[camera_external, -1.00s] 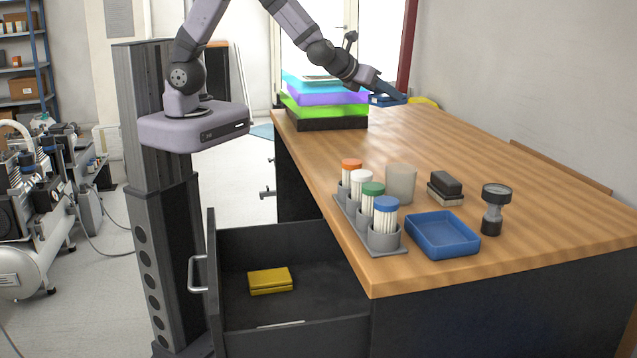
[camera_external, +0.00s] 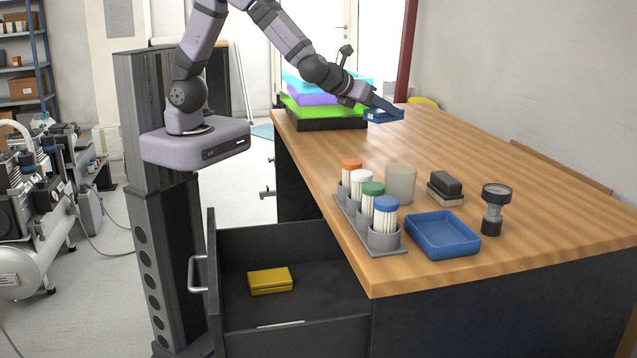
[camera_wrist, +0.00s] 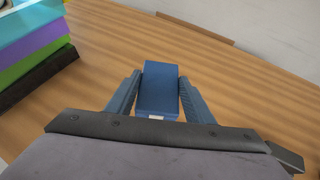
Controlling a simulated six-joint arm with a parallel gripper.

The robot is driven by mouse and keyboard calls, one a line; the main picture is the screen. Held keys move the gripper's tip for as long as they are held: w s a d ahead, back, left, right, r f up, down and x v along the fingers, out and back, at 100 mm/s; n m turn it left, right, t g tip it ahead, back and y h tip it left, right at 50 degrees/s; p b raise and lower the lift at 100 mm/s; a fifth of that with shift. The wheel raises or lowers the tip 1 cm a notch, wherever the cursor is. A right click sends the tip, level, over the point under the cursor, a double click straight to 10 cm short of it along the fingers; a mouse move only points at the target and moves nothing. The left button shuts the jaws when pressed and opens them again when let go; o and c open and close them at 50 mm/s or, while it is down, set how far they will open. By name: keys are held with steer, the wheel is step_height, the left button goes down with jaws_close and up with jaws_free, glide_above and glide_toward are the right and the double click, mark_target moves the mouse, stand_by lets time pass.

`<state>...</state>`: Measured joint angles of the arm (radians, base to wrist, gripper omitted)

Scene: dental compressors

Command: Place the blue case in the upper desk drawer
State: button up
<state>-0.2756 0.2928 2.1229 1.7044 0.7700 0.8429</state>
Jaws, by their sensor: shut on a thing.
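The blue case (camera_wrist: 158,88) is between the two fingers of my gripper (camera_wrist: 158,98) in the wrist view, and the fingers are shut on its sides. In the external view my gripper (camera_external: 386,108) holds the blue case (camera_external: 383,116) over the far part of the desk, right of the stacked trays. Whether the case touches the desk top cannot be told. The open desk drawer (camera_external: 285,240) is at the near left of the desk, with a yellow case (camera_external: 270,280) lying on its floor.
Stacked coloured trays (camera_external: 322,105) stand beside my gripper. The desk middle is clear.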

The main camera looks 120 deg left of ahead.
mark_target(377, 160)
steer(key=shift+d+f, duration=0.4)
steer(key=shift+d, duration=0.1)
steer(key=shift+w+f+b, duration=0.1)
steer(key=shift+f+b, duration=0.25)
steer(key=shift+f, duration=4.55)
steer(key=shift+f, duration=0.1)
steer(key=shift+f, duration=0.1)
steer(key=o, duration=1.1)
steer(key=shift+c, duration=0.2)
steer(key=shift+r, duration=0.2)
steer(key=shift+d+r, duration=0.1)
steer(key=v, duration=1.1)
steer(key=shift+d+r, duration=0.15)
steer(key=shift+d, duration=0.15)
